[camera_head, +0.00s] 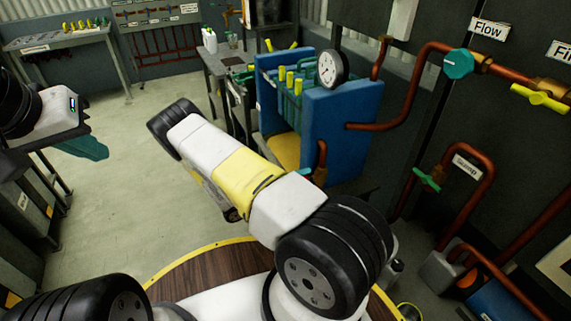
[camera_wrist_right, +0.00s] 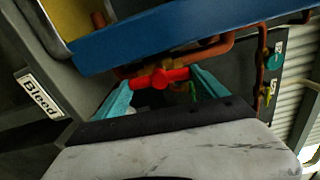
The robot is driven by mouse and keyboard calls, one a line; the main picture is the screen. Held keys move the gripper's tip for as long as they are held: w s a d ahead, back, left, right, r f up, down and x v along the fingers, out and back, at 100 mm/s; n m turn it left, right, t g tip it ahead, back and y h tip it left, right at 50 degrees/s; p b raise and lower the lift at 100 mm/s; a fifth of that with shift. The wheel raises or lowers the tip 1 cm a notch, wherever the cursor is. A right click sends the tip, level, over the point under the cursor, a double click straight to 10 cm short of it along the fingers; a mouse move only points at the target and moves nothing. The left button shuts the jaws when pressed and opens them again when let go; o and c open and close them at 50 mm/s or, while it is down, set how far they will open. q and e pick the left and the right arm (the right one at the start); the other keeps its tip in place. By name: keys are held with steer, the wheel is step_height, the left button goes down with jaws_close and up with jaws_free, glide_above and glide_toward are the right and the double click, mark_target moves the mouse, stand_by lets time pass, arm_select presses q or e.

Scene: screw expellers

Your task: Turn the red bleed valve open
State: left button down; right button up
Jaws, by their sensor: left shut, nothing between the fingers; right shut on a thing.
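The red bleed valve handle (camera_wrist_right: 160,78) shows in the right wrist view, lying nearly level across a copper pipe below the blue press frame. My right gripper (camera_wrist_right: 163,84) has its teal fingers on either side of the handle, shut on it. The "Bleed" label (camera_wrist_right: 39,95) is on the left of that view. In the head view my own arm covers the area in front of the blue press, and I cannot make out the red handle there. My left gripper (camera_head: 85,147) is at the left of the head view, teal fingers together and empty, far from the valve.
The blue press (camera_head: 340,122) with its gauge (camera_head: 332,68) stands at the centre. A teal valve (camera_head: 458,64), a yellow valve (camera_head: 540,97) and a green valve (camera_head: 427,180) sit on copper pipes at the right. Open floor (camera_head: 135,190) lies to the left.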

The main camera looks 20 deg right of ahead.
steer(key=shift+n, duration=0.6)
steer(key=o, duration=1.3)
steer(key=a, duration=0.8)
steer(key=shift+s, duration=0.3)
